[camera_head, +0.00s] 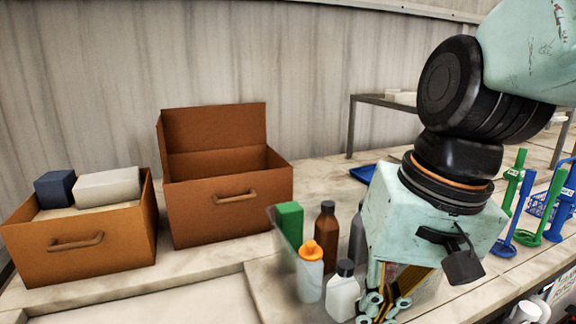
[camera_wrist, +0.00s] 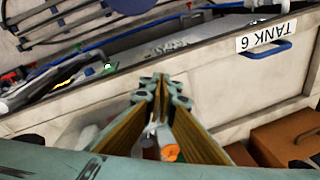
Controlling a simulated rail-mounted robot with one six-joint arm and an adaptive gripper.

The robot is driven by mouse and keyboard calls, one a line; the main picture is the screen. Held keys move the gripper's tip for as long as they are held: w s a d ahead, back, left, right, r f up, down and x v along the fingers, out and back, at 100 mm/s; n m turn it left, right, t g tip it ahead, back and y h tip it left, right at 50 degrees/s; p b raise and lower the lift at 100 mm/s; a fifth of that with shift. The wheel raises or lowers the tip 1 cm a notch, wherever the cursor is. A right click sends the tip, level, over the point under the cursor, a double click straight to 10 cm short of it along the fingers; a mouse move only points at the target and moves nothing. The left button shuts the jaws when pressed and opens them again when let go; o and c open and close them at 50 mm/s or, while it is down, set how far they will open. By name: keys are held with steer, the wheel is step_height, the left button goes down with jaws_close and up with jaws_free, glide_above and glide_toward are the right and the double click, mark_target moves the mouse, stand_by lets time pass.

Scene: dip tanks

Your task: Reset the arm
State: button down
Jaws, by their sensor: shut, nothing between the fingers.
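My arm comes in from the upper right in the head view, its light green wrist hanging over the counter. My gripper (camera_head: 384,306) points down at the bottom of that view, close to the bottles, partly cut by the frame edge. In the wrist view, the fingertips of my gripper (camera_wrist: 160,82) meet, with nothing between them. An orange-capped bottle (camera_head: 311,272) and a white bottle with a dark cap (camera_head: 343,292) stand left of the gripper. I cannot tell whether the gripper touches the white bottle.
A brown bottle (camera_head: 326,233) and green box (camera_head: 289,222) stand behind. An open brown box (camera_head: 228,205) and a filled box (camera_head: 82,240) are at left. Blue and green holders (camera_head: 546,205) stand at right. The wrist view shows a "TANK 6" label (camera_wrist: 265,35).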

steer(key=s+d+n+t+h+b, duration=0.1)
steer(key=s+d+t+b, duration=0.1)
steer(key=s+d, duration=0.5)
steer(key=shift+s+d+r+t+h+b, duration=0.3)
steer(key=shift+d+r+h+b, duration=0.1)
steer(key=shift+d+b, duration=0.35)
stand_by(1.0)
